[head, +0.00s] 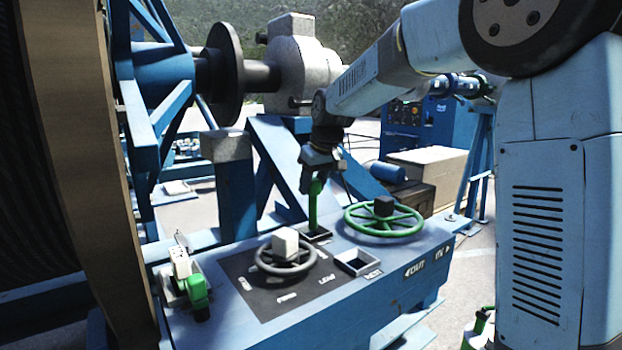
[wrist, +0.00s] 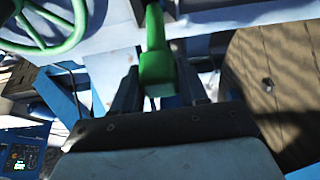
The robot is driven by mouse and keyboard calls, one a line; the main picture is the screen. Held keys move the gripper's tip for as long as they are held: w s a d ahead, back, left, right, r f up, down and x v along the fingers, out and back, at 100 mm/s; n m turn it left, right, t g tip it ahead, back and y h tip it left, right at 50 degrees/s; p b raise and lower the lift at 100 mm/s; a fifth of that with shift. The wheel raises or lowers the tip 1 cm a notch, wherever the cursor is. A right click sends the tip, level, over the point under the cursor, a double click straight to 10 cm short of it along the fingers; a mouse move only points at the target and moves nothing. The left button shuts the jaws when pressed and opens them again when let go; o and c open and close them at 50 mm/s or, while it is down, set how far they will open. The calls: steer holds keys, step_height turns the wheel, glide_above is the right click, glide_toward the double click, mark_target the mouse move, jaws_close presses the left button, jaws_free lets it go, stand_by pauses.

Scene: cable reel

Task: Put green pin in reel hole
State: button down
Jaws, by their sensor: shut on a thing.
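My gripper (head: 318,168) is shut on the upper end of a green pin (head: 313,204) above the blue console. The pin hangs roughly upright, its lower end at a dark square holder (head: 318,234); I cannot tell whether it is inside or just above it. In the wrist view the green pin (wrist: 156,60) runs up from between my gripper's fingers (wrist: 157,92). The large reel (head: 75,150) fills the left edge of the head view, its brown rim facing me. I cannot make out a hole in the reel.
Boxes (head: 427,168) sit behind.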

mark_target(316, 208)
steer(key=shift+f, duration=4.85)
steer(key=c, duration=0.5)
jaws_free()
steer(key=shift+r, duration=0.15)
steer(key=v, duration=1.3)
steer(key=shift+s+r, duration=0.15)
steer(key=shift+s, duration=0.05)
steer(key=shift+d, duration=0.15)
